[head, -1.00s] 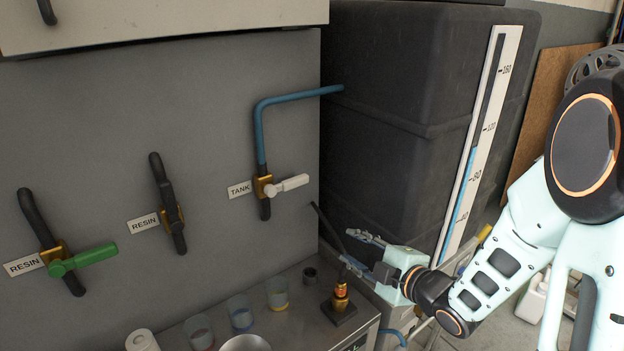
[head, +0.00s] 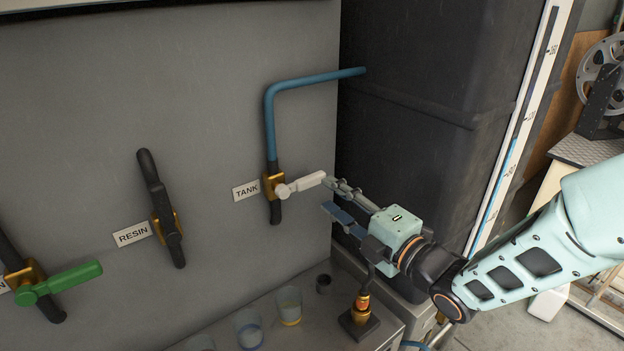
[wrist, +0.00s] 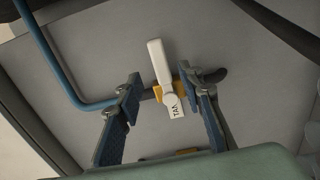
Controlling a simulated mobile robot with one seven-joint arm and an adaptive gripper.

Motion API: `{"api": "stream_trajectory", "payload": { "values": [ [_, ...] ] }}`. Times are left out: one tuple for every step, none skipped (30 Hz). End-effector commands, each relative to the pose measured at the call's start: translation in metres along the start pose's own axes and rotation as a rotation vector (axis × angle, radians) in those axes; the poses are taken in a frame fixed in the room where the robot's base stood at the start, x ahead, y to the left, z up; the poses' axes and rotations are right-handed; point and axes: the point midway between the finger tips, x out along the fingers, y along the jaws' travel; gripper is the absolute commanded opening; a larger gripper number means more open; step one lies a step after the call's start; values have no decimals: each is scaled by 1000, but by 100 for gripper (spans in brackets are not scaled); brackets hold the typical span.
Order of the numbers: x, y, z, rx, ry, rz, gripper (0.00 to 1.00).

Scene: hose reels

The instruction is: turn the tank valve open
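The tank valve is a brass body (head: 274,185) on the grey wall panel, between a blue pipe above and a black stub below. Its white lever handle (head: 303,184) points right and slightly up, next to the TANK label (head: 246,190). My gripper (head: 332,194) is open, with its fingertips close to the handle's free end. In the wrist view, the white handle (wrist: 159,62) shows in the gap between the two spread finger pads (wrist: 163,100). I cannot tell whether a finger touches it.
A RESIN valve (head: 166,225) and a green-handled valve (head: 60,283) are left on the panel. A dark tank (head: 430,110) stands right. Below, a bench holds clear cups (head: 289,305) and a brass fitting (head: 362,303). The panel around the tank valve is clear.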

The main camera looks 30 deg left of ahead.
Motion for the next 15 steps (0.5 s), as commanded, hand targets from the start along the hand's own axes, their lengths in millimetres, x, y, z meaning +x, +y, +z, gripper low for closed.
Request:
{"api": "stream_trajectory", "payload": {
  "values": [
    [11,1,-1,2,5,0,35],
    [18,1,-1,2,4,1,35],
    [25,1,-2,3,5,0,35],
    [31,1,-1,2,3,0,35],
    [37,1,-1,3,3,0,35],
    [44,1,-1,3,4,1,35],
    [49,1,-1,3,3,0,35],
    [54,1,-1,3,2,-1,35],
    [60,1,-1,2,3,0,35],
    [64,1,-1,2,3,0,35],
    [67,1,0,2,2,0,35],
    [71,0,0,3,1,-1,35],
    [73,0,0,3,0,-2,35],
    [75,0,0,2,0,-1,35],
    [77,0,0,2,0,-1,35]
  ]
}}
